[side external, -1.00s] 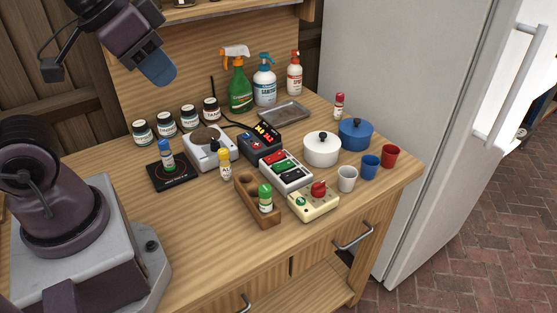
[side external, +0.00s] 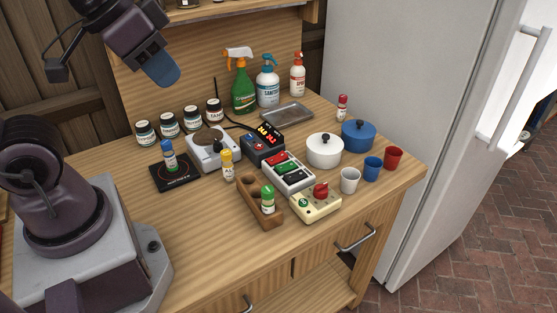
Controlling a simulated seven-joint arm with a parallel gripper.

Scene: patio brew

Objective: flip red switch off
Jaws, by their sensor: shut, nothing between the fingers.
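A grey switch box (side external: 304,186) lies in the middle of the counter with a row of coloured rocker switches on its top. The red switch (side external: 275,159) is at its far end, beside green and black ones. Its rocker position is too small to tell. My gripper (side external: 168,78), with blue fingertips, is at the upper left, high above the counter. It is shut and empty, well apart from the switch box.
A cream box with a red knob (side external: 321,190) is in front of the switch box, and a dark display unit (side external: 263,147) behind it. A wooden rack (side external: 269,222) is left, a white pot (side external: 324,151) right. The front left counter (side external: 200,240) is clear.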

